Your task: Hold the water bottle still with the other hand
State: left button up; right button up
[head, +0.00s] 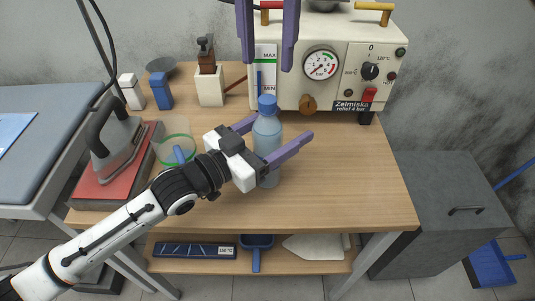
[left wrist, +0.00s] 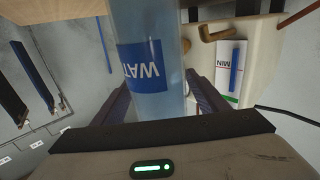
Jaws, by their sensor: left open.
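The water bottle (head: 267,135), clear blue with a blue cap, stands upright on the wooden table in front of the steam station. My left gripper (head: 284,126) is open, with one purple finger on either side of the bottle's body. In the left wrist view the bottle (left wrist: 172,78) appears upside down with its blue label, between the two fingers of my left gripper (left wrist: 160,95). I cannot tell whether either finger touches it. My right gripper (head: 267,65) hangs above and behind the cap, its two fingers apart and nothing between them.
The steam station (head: 340,80) with its gauge stands behind the bottle. An iron (head: 112,145) rests on a red pad at left. The table's right side (head: 350,180) is clear.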

pick_arm(q)
grip_shut()
dwell(0.3)
